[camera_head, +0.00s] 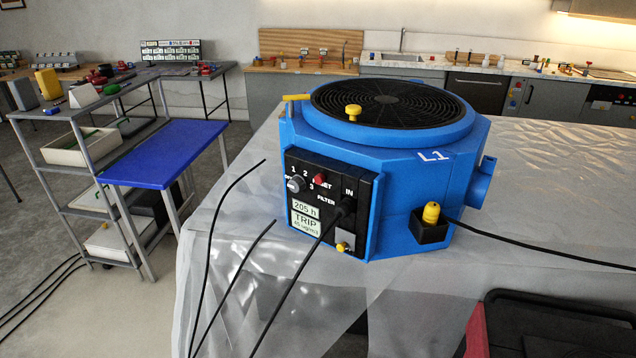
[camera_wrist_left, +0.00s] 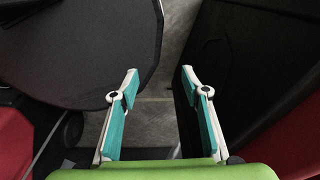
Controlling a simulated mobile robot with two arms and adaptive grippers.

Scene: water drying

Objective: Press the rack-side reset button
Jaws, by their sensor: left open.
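A blue octagonal machine marked L1 (camera_head: 400,190) stands on the plastic-covered table in the head view. Its black front panel (camera_head: 328,208) faces left and toward me. A small red button (camera_head: 319,179) sits near the panel's top, beside partly covered lettering ending in "ET". A grey knob (camera_head: 295,184) is left of it. The display (camera_head: 305,219) reads "205 h" and "TRIP". My left gripper (camera_wrist_left: 160,75) is open and empty in the left wrist view, above the floor and apart from the machine. My right gripper is in neither view.
Clear sheeting (camera_head: 562,235) covers the table. Black cables hang in front of the panel, one plugged in at "IN". A yellow-topped plug (camera_head: 431,213) is on the machine's right side. A grey shelf rack (camera_head: 80,165) and a blue-topped bench (camera_head: 165,152) stand left.

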